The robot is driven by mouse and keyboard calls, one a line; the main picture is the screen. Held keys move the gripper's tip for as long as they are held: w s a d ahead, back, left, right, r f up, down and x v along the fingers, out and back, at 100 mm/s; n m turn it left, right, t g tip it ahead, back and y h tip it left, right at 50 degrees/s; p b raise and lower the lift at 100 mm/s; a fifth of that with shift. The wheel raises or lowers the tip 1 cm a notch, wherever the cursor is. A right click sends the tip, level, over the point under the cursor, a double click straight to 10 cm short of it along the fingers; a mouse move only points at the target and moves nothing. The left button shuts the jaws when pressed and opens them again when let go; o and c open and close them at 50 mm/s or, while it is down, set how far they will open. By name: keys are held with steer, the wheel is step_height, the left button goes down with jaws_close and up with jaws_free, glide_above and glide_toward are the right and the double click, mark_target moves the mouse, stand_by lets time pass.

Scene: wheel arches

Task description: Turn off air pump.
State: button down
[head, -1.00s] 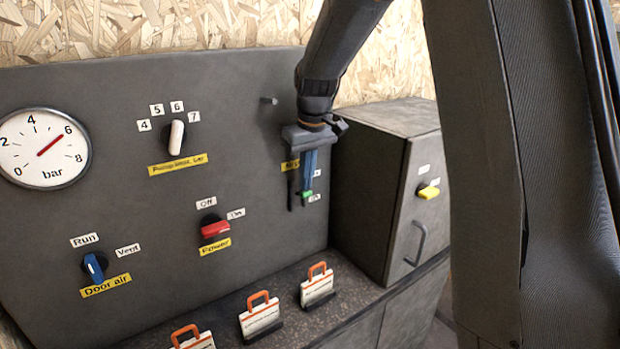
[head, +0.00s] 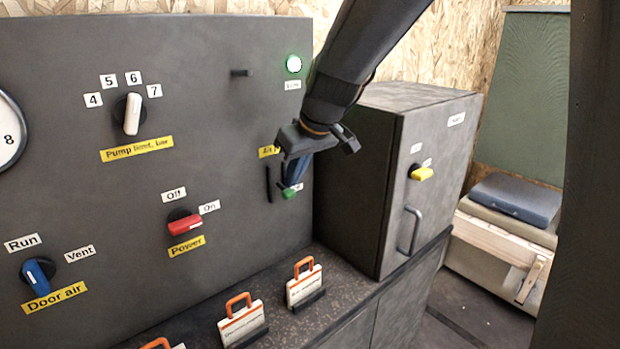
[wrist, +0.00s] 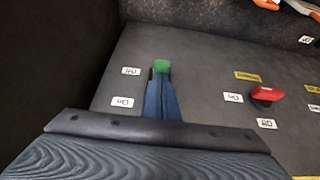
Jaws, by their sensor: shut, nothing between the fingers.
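The air pump control is a green-ended part (head: 289,194) low on the dark panel, beside dark slots, right of a partly hidden yellow label (head: 268,152) starting "Air". My gripper (head: 292,184) is shut and empty. Its blue fingers point down at the green part, which also shows at their tips in the wrist view (wrist: 161,66). I cannot tell whether they touch. Two small white position labels stand beside it in the wrist view, one near the green end (wrist: 130,71) and one nearer my gripper (wrist: 122,102); their text is too small to read surely.
A green lamp (head: 293,64) is lit above the control. A red Power knob (head: 185,224), a white pump-limit knob (head: 132,114) and a blue Door air knob (head: 38,275) are on the panel. A dark cabinet (head: 365,180) stands close right. Orange-handled tags (head: 304,284) stand on the ledge.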

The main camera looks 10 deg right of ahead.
steer(key=shift+a+p, duration=0.1)
steer(key=shift+p, duration=0.2)
steer(key=shift+r+p, duration=0.55)
steer(key=shift+r, duration=0.25)
steer(key=s+d+r+p, duration=0.2)
steer(key=s+d+r, duration=0.2)
steer(key=s, duration=0.3)
steer(key=shift+r+p, duration=0.4)
steer(key=shift+r, duration=0.45)
